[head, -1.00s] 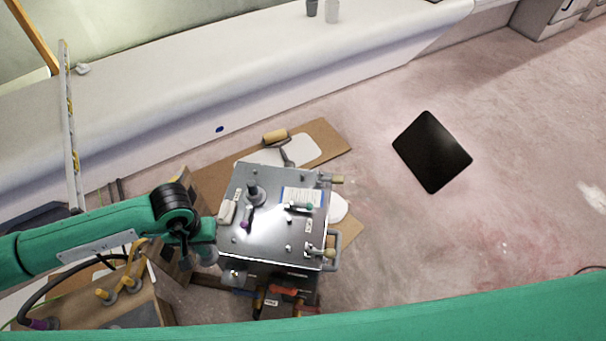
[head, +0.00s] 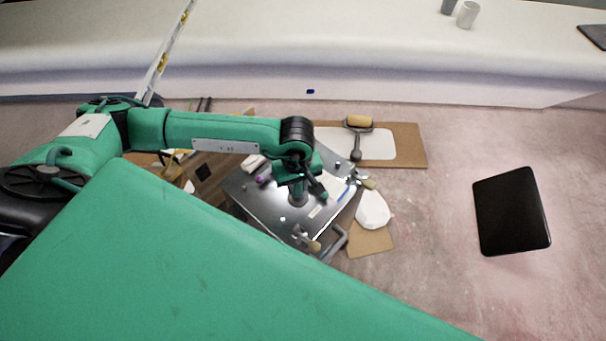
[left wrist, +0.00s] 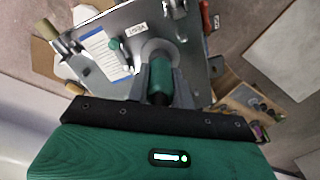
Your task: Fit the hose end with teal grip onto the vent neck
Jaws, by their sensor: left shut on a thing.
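My left gripper (left wrist: 160,85) is shut on the teal grip (left wrist: 162,75) of the hose end in the left wrist view. The grip lies between both fingers, with a dark part nearest the wrist. Just beyond it is a round grey flange (left wrist: 155,47) on the metal panel, beside a label that seems to read VENT (left wrist: 137,29). The neck itself is hidden behind the grip, so I cannot tell whether they touch or are joined. In the head view the left gripper (head: 297,183) is over the metal panel (head: 262,205), its fingertips partly hidden. My right gripper is not in view.
A smaller teal piece (left wrist: 115,43) lies near a printed sheet (left wrist: 101,52) on the panel. A bent metal handle (head: 335,243) is at the panel's front right. A roller (head: 358,122) lies on cardboard behind. A black slab (head: 511,210) lies on open floor to the right.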

